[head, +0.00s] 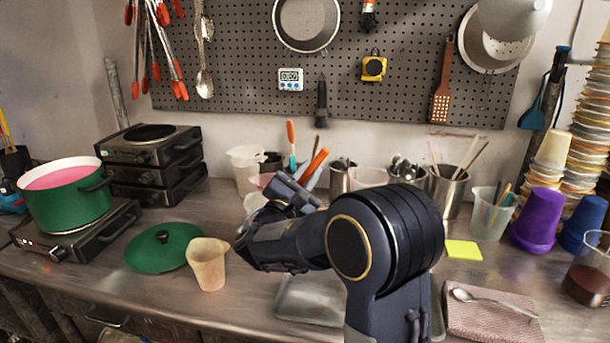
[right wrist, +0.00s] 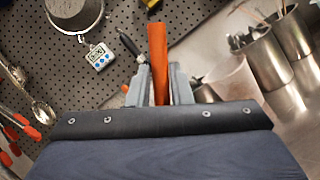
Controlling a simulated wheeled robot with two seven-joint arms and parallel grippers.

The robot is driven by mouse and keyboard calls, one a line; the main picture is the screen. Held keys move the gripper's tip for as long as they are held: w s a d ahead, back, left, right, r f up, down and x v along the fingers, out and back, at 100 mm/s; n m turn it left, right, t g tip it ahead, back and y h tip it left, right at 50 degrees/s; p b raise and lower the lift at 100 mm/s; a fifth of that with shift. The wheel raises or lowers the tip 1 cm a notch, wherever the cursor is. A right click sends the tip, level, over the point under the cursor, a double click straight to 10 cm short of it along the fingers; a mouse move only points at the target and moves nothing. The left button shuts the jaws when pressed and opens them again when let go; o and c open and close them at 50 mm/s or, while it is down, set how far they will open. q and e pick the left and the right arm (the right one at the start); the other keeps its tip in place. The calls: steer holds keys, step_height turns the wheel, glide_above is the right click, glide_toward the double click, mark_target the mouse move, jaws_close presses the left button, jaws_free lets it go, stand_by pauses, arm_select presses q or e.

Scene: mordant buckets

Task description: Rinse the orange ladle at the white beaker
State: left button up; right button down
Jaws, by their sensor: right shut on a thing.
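My right gripper (head: 294,190) is shut on the orange ladle. The ladle's orange handle (head: 316,160) sticks up, tilted, above the fingers; its lower end is hidden behind my gripper and arm. In the right wrist view the handle (right wrist: 158,55) stands between the two grey fingers (right wrist: 160,88). A white beaker (head: 244,166) stands at the back of the counter, left of my gripper. Another pale vessel (head: 254,202) shows just left of the gripper, partly hidden by it. I cannot tell which is the task's beaker. My left gripper is not in view.
A cream beaker (head: 208,264) stands near the front, beside a green lid (head: 163,246). A green pot (head: 68,203) of pink liquid sits on a hotplate at left. A metal tray (head: 308,300) lies under my arm. Steel utensil pots (head: 447,192) line the back.

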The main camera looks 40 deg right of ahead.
steer(key=shift+d, duration=0.25)
step_height(320, 180, up, 12)
steer(key=p, duration=0.9)
steer(key=shift+r+p, duration=0.2)
steer(key=shift+p, duration=0.15)
steer(key=shift+f, duration=0.15)
stand_by(2.7)
steer(key=f+b, duration=0.3)
steer(key=f, duration=0.1)
steer(key=f+b, duration=0.4)
steer(key=a+f+b, duration=0.1)
steer(key=f+b, duration=0.2)
steer(key=f, duration=0.1)
stand_by(0.3)
steer(key=shift+d, duration=0.2)
steer(key=shift+d, duration=0.25)
steer(key=shift+a, duration=0.85)
steer(key=shift+d, duration=0.8)
